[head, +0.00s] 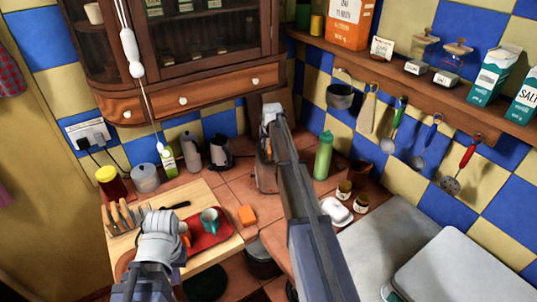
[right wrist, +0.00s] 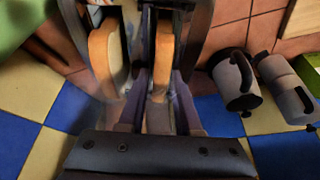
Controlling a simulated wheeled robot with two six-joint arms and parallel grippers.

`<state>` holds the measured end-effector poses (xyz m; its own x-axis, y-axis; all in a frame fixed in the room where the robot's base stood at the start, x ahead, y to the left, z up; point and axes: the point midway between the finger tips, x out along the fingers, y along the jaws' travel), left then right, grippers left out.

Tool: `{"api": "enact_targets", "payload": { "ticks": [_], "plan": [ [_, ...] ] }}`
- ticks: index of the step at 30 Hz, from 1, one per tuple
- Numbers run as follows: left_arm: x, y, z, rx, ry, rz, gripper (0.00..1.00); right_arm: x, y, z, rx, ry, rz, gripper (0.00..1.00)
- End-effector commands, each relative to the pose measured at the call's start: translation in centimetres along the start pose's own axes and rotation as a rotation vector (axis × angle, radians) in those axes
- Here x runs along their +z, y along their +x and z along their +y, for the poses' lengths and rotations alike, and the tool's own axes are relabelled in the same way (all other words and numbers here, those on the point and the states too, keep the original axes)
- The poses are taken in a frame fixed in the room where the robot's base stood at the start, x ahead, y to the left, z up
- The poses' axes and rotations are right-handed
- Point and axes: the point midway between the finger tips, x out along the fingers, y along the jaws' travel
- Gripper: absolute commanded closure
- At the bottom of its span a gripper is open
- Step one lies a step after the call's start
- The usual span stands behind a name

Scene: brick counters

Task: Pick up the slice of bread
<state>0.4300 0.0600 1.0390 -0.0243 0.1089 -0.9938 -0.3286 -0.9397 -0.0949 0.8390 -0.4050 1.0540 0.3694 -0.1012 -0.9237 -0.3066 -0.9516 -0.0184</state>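In the right wrist view a slice of bread (right wrist: 163,48) stands upright, edge-on, between the two fingers of my right gripper (right wrist: 162,80). The fingers lie on either side of it, with a narrow gap seeming to show. A second slice (right wrist: 104,62) stands to its left, outside the fingers. Both appear to sit in the toaster (head: 265,178), which my right arm partly covers in the head view. My right gripper (head: 271,118) is above the toaster there, its fingertips hidden. My left gripper (head: 162,228) is over the wooden board, seen from behind; its opening is unclear.
A rack with brown slices (head: 122,216), a red tray (head: 208,238) and a teal mug (head: 210,220) are on the board (head: 190,194). A dark kettle (head: 220,152) and a green bottle (head: 323,156) flank the toaster. A shelf (head: 400,75) with hanging utensils is at right.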

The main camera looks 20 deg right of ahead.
Motion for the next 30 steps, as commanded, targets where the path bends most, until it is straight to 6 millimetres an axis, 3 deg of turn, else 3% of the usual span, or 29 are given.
{"api": "enact_targets", "payload": {
  "ticks": [1,8,30],
  "plan": [
    [0.0,0.0,0.0,0.0,0.0,0.0,1.0,0.0,0.0,0.0,0.0,0.0,0.0,0.74],
    [0.0,0.01,0.0,0.0,0.0,0.0,1.0,0.01,0.0,0.0,0.0,0.0,0.0,1.0],
    [0.05,-0.88,-0.08,0.0,-0.001,0.0,1.0,-0.34,-0.82,-0.01,0.0,0.0,0.0,1.0]
  ]
}}
